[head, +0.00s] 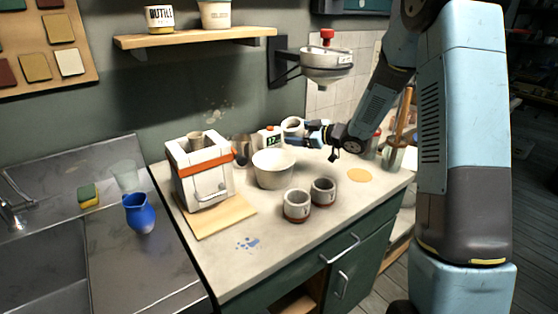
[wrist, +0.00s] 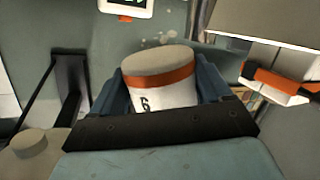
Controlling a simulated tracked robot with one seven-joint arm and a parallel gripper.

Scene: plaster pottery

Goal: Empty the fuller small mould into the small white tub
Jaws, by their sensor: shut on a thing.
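My gripper (head: 308,134) is raised over the back of the counter, behind the white tub. It is shut on a white mould (head: 292,126), which in the wrist view (wrist: 162,92) shows an orange band, a dark numeral and a plain grey end. The mould's contents are not visible. The white tub (head: 273,170) stands on the counter, in front of and below the held mould, apart from it.
A white press (head: 203,178) stands left of the tub on a wooden board (head: 222,219). A small unit with a green display (head: 270,139) is behind the tub. A wall-mounted funnel (head: 327,68) hangs above my gripper. Jars with tools (head: 392,152) stand right.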

